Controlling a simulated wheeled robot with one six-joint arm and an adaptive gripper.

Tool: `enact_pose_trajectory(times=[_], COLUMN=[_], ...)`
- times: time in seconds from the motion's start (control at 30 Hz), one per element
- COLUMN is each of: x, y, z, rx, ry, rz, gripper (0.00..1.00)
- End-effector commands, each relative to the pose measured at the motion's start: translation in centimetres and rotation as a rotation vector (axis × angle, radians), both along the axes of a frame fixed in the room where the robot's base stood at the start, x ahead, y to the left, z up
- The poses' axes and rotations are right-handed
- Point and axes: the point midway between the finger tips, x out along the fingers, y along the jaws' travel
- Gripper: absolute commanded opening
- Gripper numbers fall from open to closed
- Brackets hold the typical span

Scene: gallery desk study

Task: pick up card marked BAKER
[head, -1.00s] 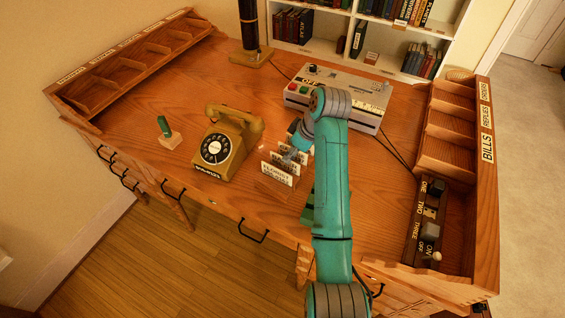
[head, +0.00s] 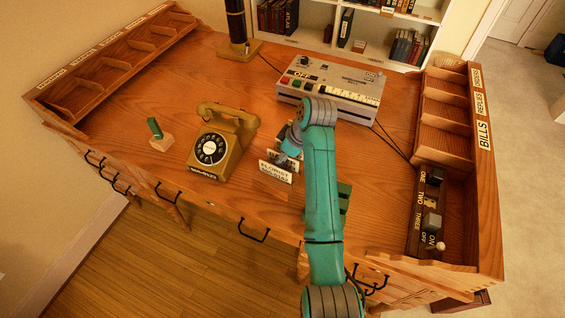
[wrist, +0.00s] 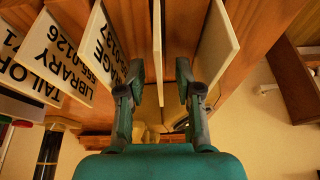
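A row of upright white cards stands on the desk. In the wrist view I read a TAILOR card (wrist: 18,65), a LIBRARY card (wrist: 58,62) and a partly hidden card ending in AGE (wrist: 106,48). To their right are a thin card seen edge-on (wrist: 157,50) and another card (wrist: 216,45), neither with readable lettering. My gripper (wrist: 159,70) is open, one finger on each side of the edge-on card, with gaps showing. In the head view my gripper (head: 291,148) is low over the cards, behind the FLORIST card (head: 276,172). The word BAKER is not readable anywhere.
A yellow rotary telephone (head: 222,142) and a small green-handled stamp (head: 158,134) stand left of the cards. A grey machine (head: 332,88) lies behind. Pigeonholes (head: 447,120) and a switch panel (head: 427,215) are at the right.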

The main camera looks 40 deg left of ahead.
Motion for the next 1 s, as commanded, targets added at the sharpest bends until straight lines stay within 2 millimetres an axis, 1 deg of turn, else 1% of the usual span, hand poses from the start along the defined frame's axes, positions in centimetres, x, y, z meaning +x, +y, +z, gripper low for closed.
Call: enact_pose_trajectory(times=[0.47,0.5,0.57,0.6,0.63,1.0], x=[-0.01,-0.01,-0.01,-0.01,-0.01,0.00], y=[-0.01,-0.01,-0.01,-0.01,-0.01,0.00], z=[-0.33,-0.33,-0.33,-0.33,-0.33,-0.26], rx=[0.000,0.000,0.000,0.000,0.000,0.000], ry=[0.000,0.000,0.000,0.000,0.000,0.000], rz=[0.000,0.000,0.000,0.000,0.000,0.000], gripper=[0.34,0.32,0.17,0.07,0.00,0.00])
